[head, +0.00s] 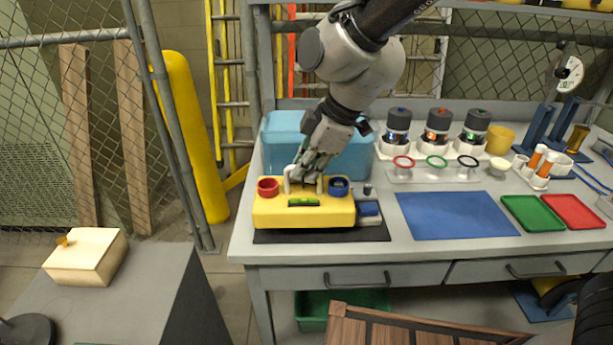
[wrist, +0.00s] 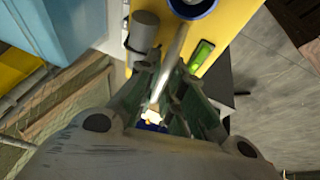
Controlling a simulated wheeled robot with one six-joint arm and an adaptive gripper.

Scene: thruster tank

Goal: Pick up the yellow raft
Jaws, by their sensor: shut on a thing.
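The yellow raft (head: 304,214) is a yellow block on a black mat (head: 372,234) at the left end of the workbench. It carries a red ring (head: 268,187), a blue ring (head: 339,187), a green strip (head: 304,202) and a pale handle at its middle. My gripper (head: 306,182) reaches down from above and is shut on the raft's handle. In the wrist view the fingers (wrist: 168,88) close around a pale bar, with the yellow raft (wrist: 238,22) beyond. I cannot tell whether the raft is lifted off the mat.
A light blue tank (head: 283,147) stands right behind the raft. A blue mat (head: 456,214) lies bare further right, before several bottles and coloured rings.

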